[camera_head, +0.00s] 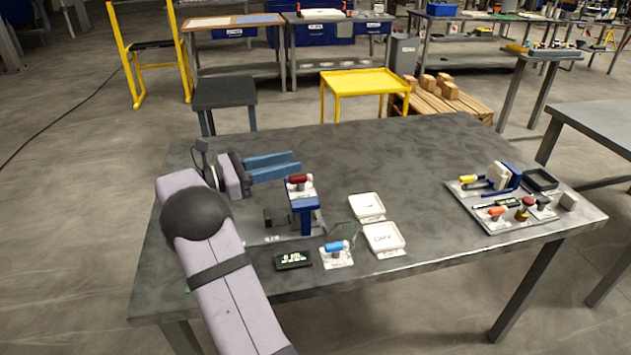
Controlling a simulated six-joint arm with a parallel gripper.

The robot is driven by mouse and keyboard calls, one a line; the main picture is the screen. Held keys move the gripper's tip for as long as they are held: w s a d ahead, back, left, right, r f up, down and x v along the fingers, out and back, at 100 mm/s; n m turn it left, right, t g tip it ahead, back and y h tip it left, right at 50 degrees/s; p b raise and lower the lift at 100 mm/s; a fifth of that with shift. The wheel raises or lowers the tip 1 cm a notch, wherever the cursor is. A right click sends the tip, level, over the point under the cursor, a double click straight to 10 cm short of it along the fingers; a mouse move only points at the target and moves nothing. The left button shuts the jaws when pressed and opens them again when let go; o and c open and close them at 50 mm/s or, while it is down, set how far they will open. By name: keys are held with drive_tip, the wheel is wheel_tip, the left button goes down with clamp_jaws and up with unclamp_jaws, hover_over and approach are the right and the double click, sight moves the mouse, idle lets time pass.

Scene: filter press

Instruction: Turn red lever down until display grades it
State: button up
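The red lever (298,179) sits on a small white base behind a blue block-shaped part of the press (305,203) on the dark table. My gripper (298,162) has two long blue fingers pointing right, with a gap between them and nothing held. In the picture the fingers are just above the red lever; I cannot tell their height over it, but they look apart from it. The small black display (292,259) at the front left of the table shows light characters too small to read.
A blue-handled lever (337,247) on a white plate stands beside the display. Two white trays (384,238) (367,206) lie to the right. A panel with several small tools and handles (505,222) lies at the right end. The table's middle and back are clear.

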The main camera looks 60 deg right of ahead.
sight(301, 183)
drive_tip(key=s+d+f+m+g+y+p, duration=0.2)
drive_tip(key=s+d+f, duration=0.1)
drive_tip(key=s, duration=0.3)
drive_tip(key=shift+d+f+m+g, duration=0.3)
drive_tip(key=shift+d+f+g, duration=0.1)
drive_tip(key=shift+d, duration=0.35)
drive_tip(key=shift+s, duration=0.1)
drive_tip(key=shift+c, duration=0.6)
clamp_jaws()
